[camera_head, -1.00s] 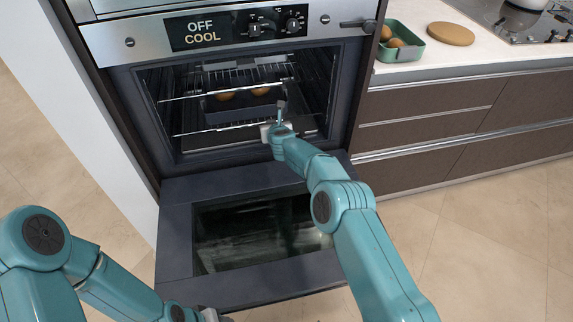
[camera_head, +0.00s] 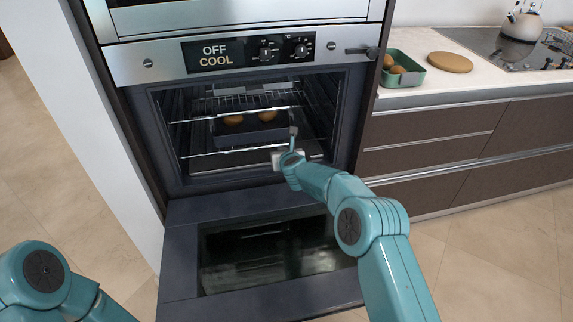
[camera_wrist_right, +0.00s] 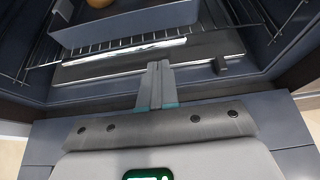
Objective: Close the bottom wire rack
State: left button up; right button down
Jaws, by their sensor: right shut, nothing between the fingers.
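The bottom wire rack (camera_head: 232,153) is inside the open oven, its thin front bar running across the cavity below a dark tray (camera_head: 250,133) with several round brown items. In the right wrist view, the rack's wires (camera_wrist_right: 100,48) show beneath the tray (camera_wrist_right: 130,20). My right gripper (camera_head: 293,133) is at the oven mouth, right of the middle, near the rack's front bar. Its fingers (camera_wrist_right: 160,66) are shut together and empty, pointing inward. Whether they touch the bar cannot be told. My left gripper is out of view; only the left arm shows at lower left.
An upper rack bar (camera_head: 225,113) crosses above the tray. The oven door (camera_head: 185,255) is folded down in front, below my right arm. A counter to the right holds a green container (camera_head: 403,72) and a round board (camera_head: 450,62). A white wall (camera_head: 100,170) stands left.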

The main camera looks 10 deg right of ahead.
jog(key=b+v, duration=0.2)
jog(key=v, duration=0.5)
jog(key=shift+b, duration=0.4)
